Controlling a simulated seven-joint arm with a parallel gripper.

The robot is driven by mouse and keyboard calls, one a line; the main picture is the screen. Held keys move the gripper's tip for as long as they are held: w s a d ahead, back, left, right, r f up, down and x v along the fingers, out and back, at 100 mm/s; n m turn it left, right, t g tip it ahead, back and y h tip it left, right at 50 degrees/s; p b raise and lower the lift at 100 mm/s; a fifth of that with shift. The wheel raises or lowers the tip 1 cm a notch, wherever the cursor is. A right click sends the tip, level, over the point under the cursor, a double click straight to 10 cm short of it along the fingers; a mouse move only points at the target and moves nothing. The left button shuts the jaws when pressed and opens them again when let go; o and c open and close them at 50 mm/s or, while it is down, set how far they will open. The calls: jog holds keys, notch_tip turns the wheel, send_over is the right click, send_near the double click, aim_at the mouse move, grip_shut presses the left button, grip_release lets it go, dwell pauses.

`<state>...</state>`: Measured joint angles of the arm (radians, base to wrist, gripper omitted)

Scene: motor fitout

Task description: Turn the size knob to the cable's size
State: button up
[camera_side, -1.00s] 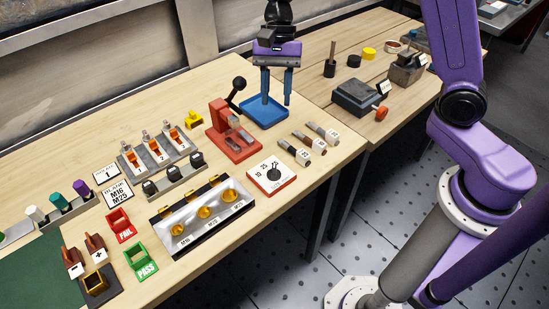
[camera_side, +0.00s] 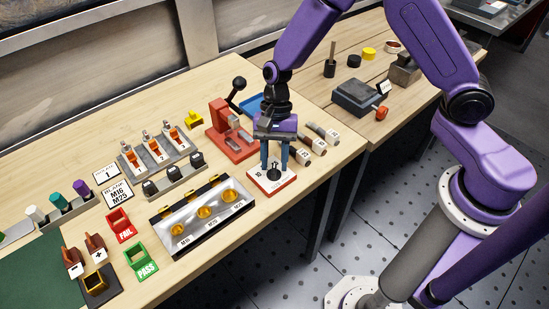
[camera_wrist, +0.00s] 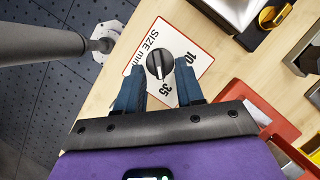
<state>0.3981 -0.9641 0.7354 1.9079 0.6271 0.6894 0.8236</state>
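The size knob (camera_wrist: 160,65) is a round black knob with a white line, on a white plate with a red edge (camera_wrist: 178,32) marked "SIZE mm". In the wrist view, 10 and 35 are readable beside it; I cannot tell for sure which number it points to. My gripper (camera_wrist: 159,91) is open and empty, its two blue fingers on either side of the knob's near side. In the side view, my gripper (camera_side: 277,166) is over the knob plate (camera_side: 276,189) and partly hides its numbers. I cannot identify the task's cable with certainty.
A red press (camera_side: 224,140) with a black lever and a blue tray (camera_side: 252,102) stand behind my gripper. Several tagged grey pieces (camera_side: 316,141) lie to its right. A metal tray with brass cups (camera_side: 165,214) lies to its left. Clear tabletop (camera_side: 330,165) lies at the right.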

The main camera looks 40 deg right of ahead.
jog(key=shift+f, duration=0.2)
jog(key=shift+c, duration=0.3)
grip_shut()
